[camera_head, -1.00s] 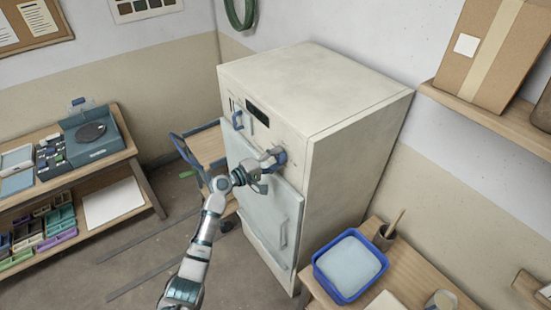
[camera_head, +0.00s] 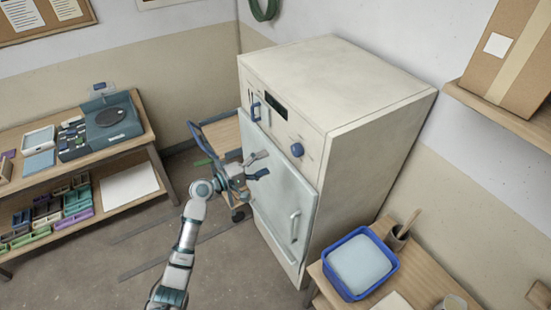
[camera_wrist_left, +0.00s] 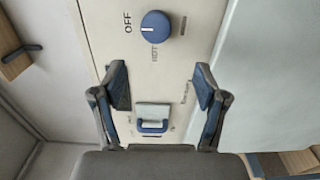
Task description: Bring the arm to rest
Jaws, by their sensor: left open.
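My left gripper (camera_head: 263,164) is open and empty in front of the pale kiln cabinet's door (camera_head: 283,190), apart from the blue round knob (camera_head: 297,150). In the left wrist view my left gripper's two fingers (camera_wrist_left: 160,78) are spread wide with nothing between them. The knob (camera_wrist_left: 155,27) shows beyond the fingertips, with OFF and HOT lettering beside it. A blue latch handle (camera_wrist_left: 153,126) shows between the fingers' lower parts, on the panel behind them. My right gripper is not in view.
A cart with a blue handle (camera_head: 203,122) stands close behind my left gripper. A bench (camera_head: 150,135) with a scale is at left. A blue tub (camera_head: 345,287) sits on a table at lower right. The floor (camera_head: 80,270) at lower left is clear.

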